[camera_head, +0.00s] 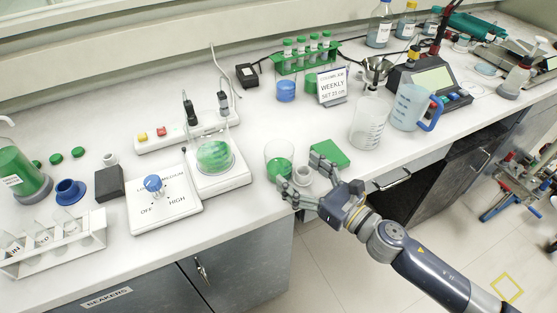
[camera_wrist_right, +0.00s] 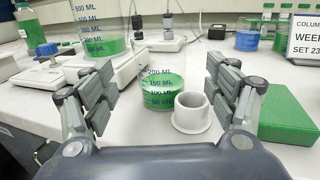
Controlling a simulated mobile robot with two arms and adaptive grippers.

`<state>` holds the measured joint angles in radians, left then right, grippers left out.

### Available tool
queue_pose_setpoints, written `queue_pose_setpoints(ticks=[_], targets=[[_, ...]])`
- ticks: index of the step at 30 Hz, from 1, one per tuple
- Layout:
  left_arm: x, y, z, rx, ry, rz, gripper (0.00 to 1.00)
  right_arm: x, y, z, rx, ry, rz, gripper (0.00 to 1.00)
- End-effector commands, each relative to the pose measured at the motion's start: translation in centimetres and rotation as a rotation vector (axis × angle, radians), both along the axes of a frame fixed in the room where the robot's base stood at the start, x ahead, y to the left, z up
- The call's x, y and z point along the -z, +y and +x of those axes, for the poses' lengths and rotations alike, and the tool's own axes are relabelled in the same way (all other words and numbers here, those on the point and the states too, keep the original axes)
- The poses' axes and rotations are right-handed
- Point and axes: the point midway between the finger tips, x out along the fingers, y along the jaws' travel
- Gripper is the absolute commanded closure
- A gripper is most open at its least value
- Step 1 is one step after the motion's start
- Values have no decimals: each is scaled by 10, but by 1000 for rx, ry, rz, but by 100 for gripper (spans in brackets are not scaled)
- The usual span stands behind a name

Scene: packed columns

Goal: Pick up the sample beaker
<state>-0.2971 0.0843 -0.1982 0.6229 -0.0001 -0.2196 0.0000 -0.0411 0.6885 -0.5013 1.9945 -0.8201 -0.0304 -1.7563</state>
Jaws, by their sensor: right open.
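A small clear beaker (camera_head: 279,158) with green liquid stands upright on the white bench, near its front edge. It also shows in the right wrist view (camera_wrist_right: 160,95), with volume marks up to 200 ML. A larger beaker (camera_head: 215,153) with green liquid sits on a white plate; no label tells which is the sample beaker. My right gripper (camera_head: 304,174) is open and empty, its fingers spread toward the small beaker. In the right wrist view the small beaker appears between the fingers, ahead of them and apart from them. My left gripper is not in view.
A white cup (camera_wrist_right: 191,113) stands close beside the small beaker's right. A green block (camera_head: 330,153) lies right of that.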

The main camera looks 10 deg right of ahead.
Motion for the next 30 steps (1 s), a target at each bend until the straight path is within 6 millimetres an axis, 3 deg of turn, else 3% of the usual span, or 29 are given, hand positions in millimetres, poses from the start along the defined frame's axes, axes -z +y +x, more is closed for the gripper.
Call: queue_pose_setpoints(ticks=[19,29,30], targets=[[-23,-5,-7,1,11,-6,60,6,38,57,0,0,2,20],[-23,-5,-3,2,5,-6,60,9,42,62,0,2,1,20],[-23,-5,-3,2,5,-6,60,9,42,62,0,2,1,29]])
